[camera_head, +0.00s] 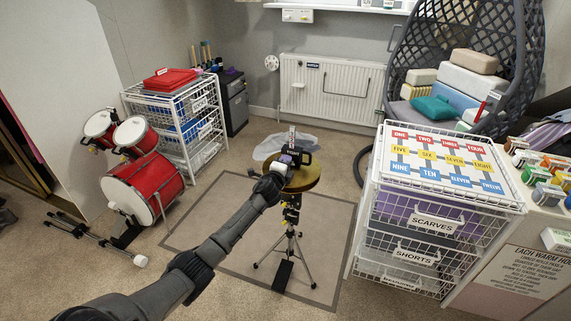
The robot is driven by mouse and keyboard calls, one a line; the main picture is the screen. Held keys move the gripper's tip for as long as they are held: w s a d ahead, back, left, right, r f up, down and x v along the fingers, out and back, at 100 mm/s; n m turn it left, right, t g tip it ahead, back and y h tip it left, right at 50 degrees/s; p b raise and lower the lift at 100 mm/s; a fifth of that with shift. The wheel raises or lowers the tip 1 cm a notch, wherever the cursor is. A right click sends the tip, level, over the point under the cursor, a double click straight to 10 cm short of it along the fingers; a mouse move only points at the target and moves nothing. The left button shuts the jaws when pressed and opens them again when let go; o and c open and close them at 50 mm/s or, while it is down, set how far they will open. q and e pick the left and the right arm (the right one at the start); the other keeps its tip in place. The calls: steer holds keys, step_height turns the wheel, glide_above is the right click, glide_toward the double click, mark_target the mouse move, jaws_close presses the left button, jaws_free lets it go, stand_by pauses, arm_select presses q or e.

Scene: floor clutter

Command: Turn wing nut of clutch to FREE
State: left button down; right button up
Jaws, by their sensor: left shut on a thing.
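A hi-hat stand (290,240) with a brass cymbal (306,177) stands upright on a grey-bordered mat in the middle of the floor. My left arm reaches in from the lower left. My left gripper (288,162) is at the top of the stand, just above the cymbal, shut on a small part there at the clutch. The wing nut is too small and covered by the gripper, so I cannot tell which way it points. A small upright label or plate (291,137) shows just above the gripper. My right gripper is not in view.
A red drum set (145,188) stands at the left, with a fallen metal stand (95,238) before it. A white wire drawer unit (430,210) stands close on the right. A hanging chair (465,60) and radiator (325,88) are behind. The mat (225,260) is clear around the stand.

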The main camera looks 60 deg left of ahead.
arm_select(q)
steer(key=c, duration=1.2)
jaws_free()
steer(key=shift+o, duration=0.2)
steer(key=shift+s+d, duration=0.1)
steer(key=shift+s, duration=0.05)
steer(key=shift+s+d, duration=0.15)
steer(key=shift+s, duration=0.05)
steer(key=p+v, duration=0.4)
steer(key=v, duration=0.9)
steer(key=shift+p, duration=0.4)
